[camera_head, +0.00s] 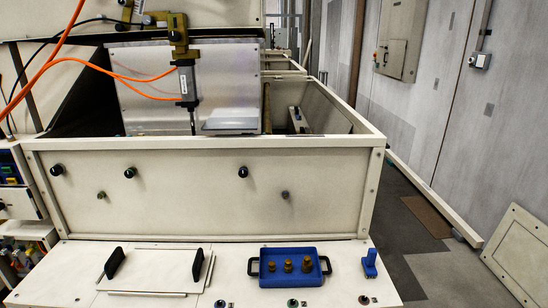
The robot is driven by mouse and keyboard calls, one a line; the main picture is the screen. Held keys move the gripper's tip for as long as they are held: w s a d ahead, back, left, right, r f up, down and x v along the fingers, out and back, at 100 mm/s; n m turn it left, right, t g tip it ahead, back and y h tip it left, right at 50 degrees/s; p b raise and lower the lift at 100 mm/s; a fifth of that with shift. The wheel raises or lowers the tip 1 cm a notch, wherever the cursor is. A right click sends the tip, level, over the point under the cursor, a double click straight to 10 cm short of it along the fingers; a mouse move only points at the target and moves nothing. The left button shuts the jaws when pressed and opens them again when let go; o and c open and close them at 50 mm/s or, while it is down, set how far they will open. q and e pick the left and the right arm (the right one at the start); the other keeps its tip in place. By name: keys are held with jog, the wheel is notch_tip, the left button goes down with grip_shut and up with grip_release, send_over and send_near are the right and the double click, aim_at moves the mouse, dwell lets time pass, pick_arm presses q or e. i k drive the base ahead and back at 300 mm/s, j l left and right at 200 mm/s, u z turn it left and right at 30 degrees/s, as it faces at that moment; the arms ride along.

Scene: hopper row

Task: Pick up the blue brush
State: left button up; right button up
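A small blue object that looks like the blue brush (370,264) stands on the pale front ledge, near its right end. It has an upright part on a wider base; bristles cannot be made out at this size. It is to the right of a blue tray and apart from it. Neither of my grippers is in view, and nothing is seen touching the brush.
The blue tray (263,279) with black handles holds brass weights (288,265). A pale panel with two black handles (114,263) lies at the ledge's left. The hopper's front wall (205,195) rises behind the ledge. Knobs line the ledge's front edge.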

aim_at(368, 263)
jog(key=i+l, duration=0.5)
jog(key=i+l+u, duration=0.1)
jog(key=i+l, duration=0.4)
jog(key=l, duration=0.15)
jog(key=i, duration=0.25)
